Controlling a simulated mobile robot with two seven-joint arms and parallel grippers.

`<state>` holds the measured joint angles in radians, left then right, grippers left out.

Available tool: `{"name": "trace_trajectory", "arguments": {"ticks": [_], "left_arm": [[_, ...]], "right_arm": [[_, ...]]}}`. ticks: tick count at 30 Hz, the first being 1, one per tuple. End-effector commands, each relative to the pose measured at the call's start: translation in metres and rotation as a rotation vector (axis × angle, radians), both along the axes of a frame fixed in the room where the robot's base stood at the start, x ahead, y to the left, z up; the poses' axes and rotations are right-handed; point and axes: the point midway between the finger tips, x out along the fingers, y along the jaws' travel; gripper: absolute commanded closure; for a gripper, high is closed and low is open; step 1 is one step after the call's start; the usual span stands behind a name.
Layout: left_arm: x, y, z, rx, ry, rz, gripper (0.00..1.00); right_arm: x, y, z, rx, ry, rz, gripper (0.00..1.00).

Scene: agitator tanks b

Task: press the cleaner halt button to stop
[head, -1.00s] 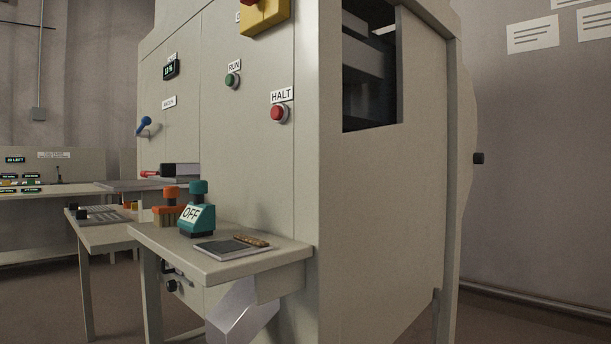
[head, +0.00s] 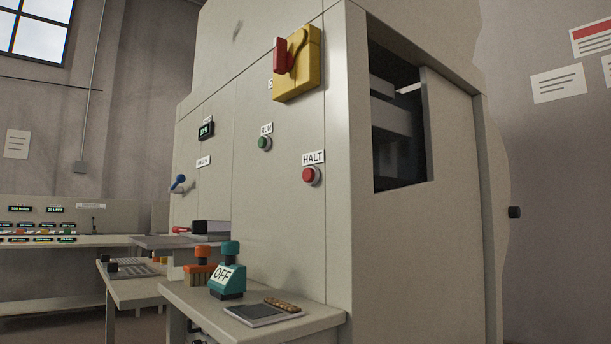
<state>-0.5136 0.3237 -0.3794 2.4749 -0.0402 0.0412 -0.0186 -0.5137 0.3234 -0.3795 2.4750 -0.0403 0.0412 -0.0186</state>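The red HALT button (head: 309,175) is on the front panel of the large beige machine (head: 335,240), in the middle of the head view. A white HALT label (head: 313,158) is right above it. The green RUN button (head: 264,143) with its own label is up and to the left on the same panel. Neither of my grippers shows in the head view. Nothing covers the HALT button.
A yellow box with a red rotary handle (head: 297,65) sits above the buttons.

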Motion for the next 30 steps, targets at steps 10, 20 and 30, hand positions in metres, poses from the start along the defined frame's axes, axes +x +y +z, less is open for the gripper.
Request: {"name": "trace_trajectory", "arguments": {"ticks": [10,20,30], "left_arm": [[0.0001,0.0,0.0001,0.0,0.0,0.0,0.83],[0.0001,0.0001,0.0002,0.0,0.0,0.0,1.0],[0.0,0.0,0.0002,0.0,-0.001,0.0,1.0]], "right_arm": [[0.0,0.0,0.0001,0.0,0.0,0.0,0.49],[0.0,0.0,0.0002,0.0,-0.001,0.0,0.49],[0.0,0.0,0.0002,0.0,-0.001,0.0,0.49]]}}
